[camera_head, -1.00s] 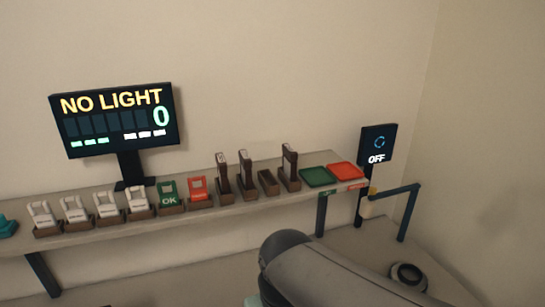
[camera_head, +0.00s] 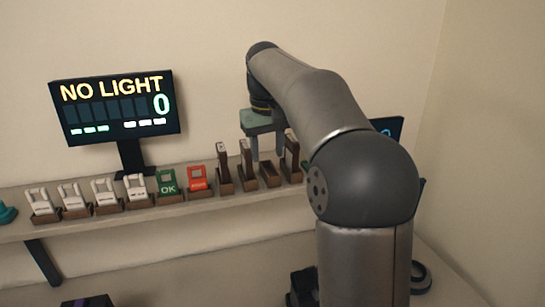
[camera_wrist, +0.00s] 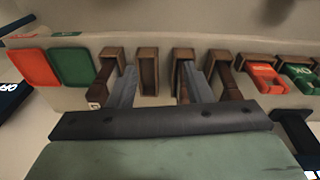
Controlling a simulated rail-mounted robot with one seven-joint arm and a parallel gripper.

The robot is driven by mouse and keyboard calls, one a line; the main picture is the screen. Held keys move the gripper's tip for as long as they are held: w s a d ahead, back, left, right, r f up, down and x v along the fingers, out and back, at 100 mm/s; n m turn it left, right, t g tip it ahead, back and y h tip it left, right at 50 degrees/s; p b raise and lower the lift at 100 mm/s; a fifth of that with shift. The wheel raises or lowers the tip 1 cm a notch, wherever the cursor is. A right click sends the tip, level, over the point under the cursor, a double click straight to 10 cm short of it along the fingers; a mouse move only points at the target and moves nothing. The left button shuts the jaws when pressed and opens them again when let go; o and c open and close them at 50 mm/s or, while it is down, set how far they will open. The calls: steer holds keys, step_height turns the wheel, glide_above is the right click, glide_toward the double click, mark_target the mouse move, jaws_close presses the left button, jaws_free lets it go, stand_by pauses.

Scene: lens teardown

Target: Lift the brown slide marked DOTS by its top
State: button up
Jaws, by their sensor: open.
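Three brown slides stand upright in brown holders on the shelf: one on the left (camera_head: 223,162), one in the middle (camera_head: 245,160) and one on the right (camera_head: 292,158). Their marks are too small to read, so I cannot tell which is DOTS. My gripper (camera_head: 268,153) is open and empty, fingers pointing down above the shelf, around the empty brown holder (camera_head: 269,181). The wrist view shows my fingers (camera_wrist: 160,86) apart, the left one near a brown slide (camera_wrist: 101,86) and the right one overlapping another slide; contact cannot be told.
White slides (camera_head: 71,194), a green OK slide (camera_head: 167,181) and a red slide (camera_head: 197,178) stand to the left. Green (camera_wrist: 72,66) and red (camera_wrist: 35,68) trays lie beyond the brown slides.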

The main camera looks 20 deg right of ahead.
steer(key=m, duration=0.1)
glide_above(291, 152)
steer(key=shift+w+d+r+y+b, duration=0.35)
steer(key=shift+w+d+r+y, duration=0.05)
steer(key=shift+w+d+f, duration=0.15)
steer(key=shift+d, duration=0.1)
steer(key=shift+w+a+f+b, duration=0.1)
steer(key=shift+w+f+b, duration=0.15)
steer(key=shift+f, duration=0.95)
steer(key=shift+w+d+f+b, duration=0.1)
steer(key=shift+f+b, duration=0.15)
steer(key=shift+f, duration=0.9)
steer(key=shift+w+a+f+b, duration=0.1)
steer(key=shift+w+f+b, duration=0.15)
steer(key=shift+f, duration=0.95)
jaws_close()
